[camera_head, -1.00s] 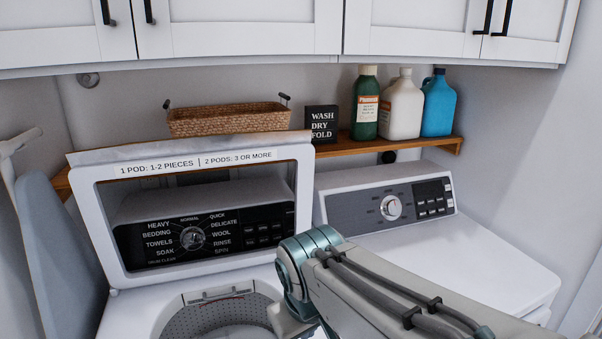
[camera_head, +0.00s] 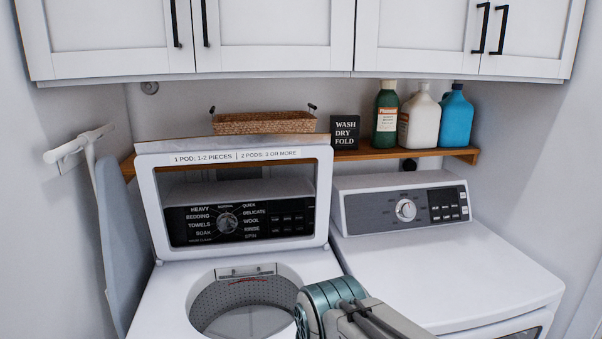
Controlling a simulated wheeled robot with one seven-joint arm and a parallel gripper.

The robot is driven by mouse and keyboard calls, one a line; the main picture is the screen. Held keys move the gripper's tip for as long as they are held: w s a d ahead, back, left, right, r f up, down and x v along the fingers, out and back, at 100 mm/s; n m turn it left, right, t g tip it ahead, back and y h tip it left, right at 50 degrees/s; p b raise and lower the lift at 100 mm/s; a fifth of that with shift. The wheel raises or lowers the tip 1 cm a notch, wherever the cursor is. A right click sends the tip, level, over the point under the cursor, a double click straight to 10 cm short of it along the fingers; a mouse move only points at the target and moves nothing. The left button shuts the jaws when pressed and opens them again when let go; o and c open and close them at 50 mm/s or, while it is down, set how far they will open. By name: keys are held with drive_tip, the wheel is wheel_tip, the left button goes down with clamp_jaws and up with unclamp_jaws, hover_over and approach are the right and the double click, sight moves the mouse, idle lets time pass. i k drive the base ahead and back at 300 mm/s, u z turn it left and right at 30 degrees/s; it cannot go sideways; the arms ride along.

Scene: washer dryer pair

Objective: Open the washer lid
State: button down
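The washer (camera_head: 165,300) stands at the lower left of the head view, with its round perforated drum opening uncovered. Its lid (camera_head: 147,205) stands raised at the back, a white frame with a window and a label strip along the top. The washer's control panel shows through the lid's window. My arm reaches in from the bottom, in front of the washer's right side and partly over the drum's right edge. My gripper is not visible; only arm links show, and the lid is apart from them.
A dryer (camera_head: 450,265) stands right of the washer. A wooden shelf (camera_head: 437,153) behind holds a basket (camera_head: 262,122), a sign (camera_head: 345,132) and detergent bottles (camera_head: 422,117). White cabinets (camera_head: 275,35) hang above. An ironing board (camera_head: 122,245) leans at the left.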

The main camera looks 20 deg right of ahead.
sight(216, 194)
drive_tip(key=u, duration=1.8)
drive_tip(key=k, duration=1)
drive_tip(key=z, duration=2.1)
drive_tip(key=i, duration=1)
drive_tip(key=z, duration=0.05)
